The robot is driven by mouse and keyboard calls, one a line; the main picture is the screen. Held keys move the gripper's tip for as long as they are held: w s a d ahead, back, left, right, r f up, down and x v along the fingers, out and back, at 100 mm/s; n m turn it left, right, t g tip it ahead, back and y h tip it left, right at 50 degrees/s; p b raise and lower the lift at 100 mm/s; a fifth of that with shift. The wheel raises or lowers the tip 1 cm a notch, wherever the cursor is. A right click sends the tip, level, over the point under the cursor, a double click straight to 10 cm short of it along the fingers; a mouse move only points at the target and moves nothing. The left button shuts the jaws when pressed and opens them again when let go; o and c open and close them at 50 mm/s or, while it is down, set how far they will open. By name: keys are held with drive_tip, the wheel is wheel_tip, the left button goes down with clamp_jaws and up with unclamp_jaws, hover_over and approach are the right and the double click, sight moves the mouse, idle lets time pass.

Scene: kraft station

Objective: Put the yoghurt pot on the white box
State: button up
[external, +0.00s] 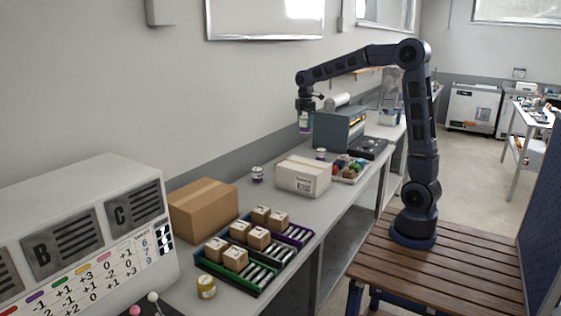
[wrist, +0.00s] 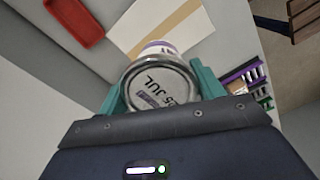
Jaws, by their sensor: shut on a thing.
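My gripper (external: 305,107) is shut on the yoghurt pot (external: 304,126), a small white pot with a purple band, held in the air above the bench. In the wrist view the pot (wrist: 160,88) sits between the two teal fingers, its round end with printed date facing the camera. The white box (external: 303,178) stands on the bench, closed, with a label on its side. It lies below and in front of the held pot in the external view. Its taped top (wrist: 150,22) shows beyond the pot in the wrist view.
A brown carton (external: 202,210) and racks with small boxes (external: 242,262) are left of the white box. A red tray (wrist: 75,20) shows in the wrist view.

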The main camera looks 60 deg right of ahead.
wheel_tip(320, 180, down, 17)
idle(0.6)
drive_tip(key=shift+f, duration=0.1)
drive_tip(key=o, duration=1.1)
